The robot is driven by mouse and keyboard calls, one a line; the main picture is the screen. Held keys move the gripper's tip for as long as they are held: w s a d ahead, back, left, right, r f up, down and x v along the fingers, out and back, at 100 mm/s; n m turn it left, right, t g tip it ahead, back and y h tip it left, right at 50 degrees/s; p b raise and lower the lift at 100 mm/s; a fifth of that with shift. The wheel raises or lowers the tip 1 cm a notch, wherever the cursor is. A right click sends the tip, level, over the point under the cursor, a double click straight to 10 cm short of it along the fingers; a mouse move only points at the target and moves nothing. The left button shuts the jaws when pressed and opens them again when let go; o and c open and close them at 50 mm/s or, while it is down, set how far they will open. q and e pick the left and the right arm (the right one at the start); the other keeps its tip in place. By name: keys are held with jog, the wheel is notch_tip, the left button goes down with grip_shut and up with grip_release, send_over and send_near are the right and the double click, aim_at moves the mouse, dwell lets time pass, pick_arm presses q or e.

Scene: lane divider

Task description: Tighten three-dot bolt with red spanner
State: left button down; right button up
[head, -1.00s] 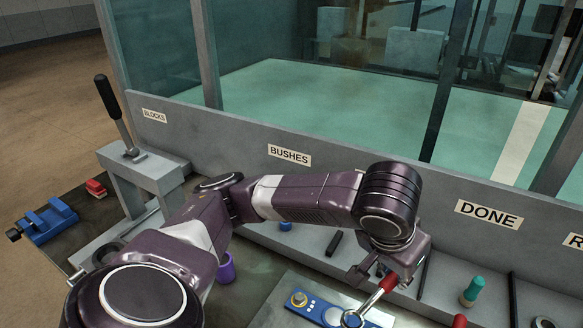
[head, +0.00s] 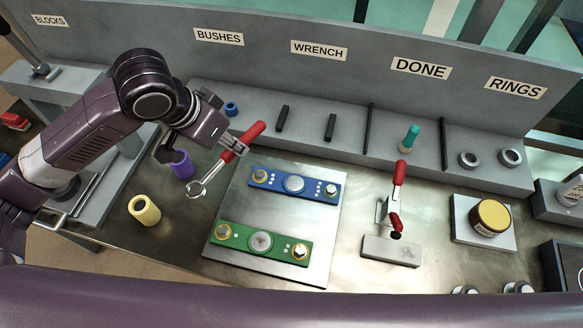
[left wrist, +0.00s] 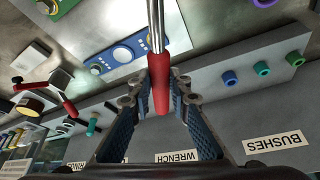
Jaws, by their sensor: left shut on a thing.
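My left gripper (head: 230,146) is shut on the red handle of the spanner (head: 256,131). The spanner's metal shaft slants down-left to an open ring (head: 197,189), left of the plates and apart from every bolt. In the left wrist view the red handle (left wrist: 160,88) sits between the fingers (left wrist: 158,100). The blue plate (head: 275,184) has a left bolt (head: 260,176) and a right bolt (head: 331,190), with small white dots beside them. The green plate (head: 262,254) has a left bolt (head: 223,232) and a right bolt (head: 299,251). The dots are too small to count. My right gripper is out of view.
A yellow bush (head: 144,210) and a purple bush (head: 181,165) stand left of the metal board (head: 338,220). A red-handled clamp (head: 391,250) stands right of it. A low shelf (head: 295,145) runs behind. A round yellow-topped thing (head: 490,217) is farther right.

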pick_arm(q)
jog(key=s+d+f+m+g+p, duration=0.1)
jog(key=d+f+m+g+p, duration=0.2)
jog(key=d+m, duration=0.3)
jog(key=s+d+f+m+g+h+p, duration=0.1)
jog(key=d+f+m+g+p, duration=0.2)
jog(key=d+m, duration=0.4)
jog(key=shift+s+d+f+m+g+p, duration=0.25)
jog(key=shift+s+f+m+p, duration=0.35)
jog(key=shift+m, duration=1.7)
jog(key=shift+w+r, duration=0.2)
jog(key=shift+f+b, duration=1.35)
jog(key=shift+f, duration=1.3)
jog(key=shift+p, duration=0.4)
